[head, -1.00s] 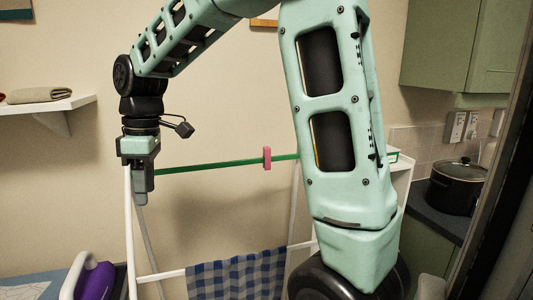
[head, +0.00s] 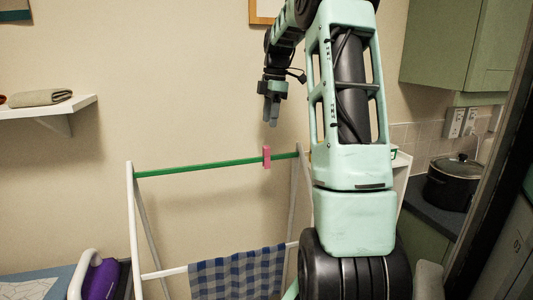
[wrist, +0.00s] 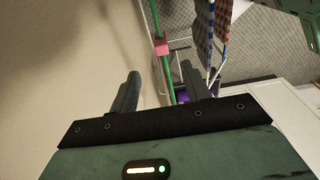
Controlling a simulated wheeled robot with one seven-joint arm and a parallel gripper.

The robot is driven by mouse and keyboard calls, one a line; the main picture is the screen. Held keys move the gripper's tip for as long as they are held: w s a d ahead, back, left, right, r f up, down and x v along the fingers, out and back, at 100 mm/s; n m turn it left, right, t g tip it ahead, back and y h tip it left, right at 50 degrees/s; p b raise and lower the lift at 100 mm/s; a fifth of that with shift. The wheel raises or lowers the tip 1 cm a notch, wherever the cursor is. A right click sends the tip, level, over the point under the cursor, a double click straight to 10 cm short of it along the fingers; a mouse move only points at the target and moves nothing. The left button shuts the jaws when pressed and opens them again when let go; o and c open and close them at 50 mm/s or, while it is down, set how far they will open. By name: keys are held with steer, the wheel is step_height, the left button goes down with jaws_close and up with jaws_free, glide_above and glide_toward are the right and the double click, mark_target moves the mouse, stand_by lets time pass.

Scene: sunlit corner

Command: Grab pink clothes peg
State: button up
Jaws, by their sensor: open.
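The pink clothes peg (head: 266,157) is clipped on the green rail (head: 205,167) of the white drying rack, toward the rail's right end. My gripper (head: 271,112) is above the peg in the head view, pointing down, apart from it. In the wrist view my gripper (wrist: 160,88) is open with nothing between its fingers. There the peg (wrist: 161,47) shows beyond the fingertips on the green rail (wrist: 155,20), roughly in line with the gap.
A blue checked cloth (head: 238,277) hangs on a lower bar of the rack. A purple iron (head: 100,280) stands at lower left. A shelf (head: 50,107) with a folded cloth is on the left wall. A black pot (head: 456,183) sits on the right counter.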

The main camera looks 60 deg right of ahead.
steer(key=p, duration=0.2)
glide_above(266, 156)
steer(key=d, duration=0.2)
steer(key=f, duration=0.6)
steer(key=shift+w+a+f, duration=0.2)
steer(key=shift+w+f, duration=0.05)
steer(key=shift+w+a+f+p, duration=0.15)
steer(key=shift+f+p, duration=0.45)
steer(key=shift+f, duration=0.8)
steer(key=shift+s+a+f+p, duration=0.15)
steer(key=shift+f+p, duration=0.45)
steer(key=shift+f, duration=0.75)
steer(key=shift+w, duration=0.1)
steer(key=shift+c, duration=0.4)
jaws_close()
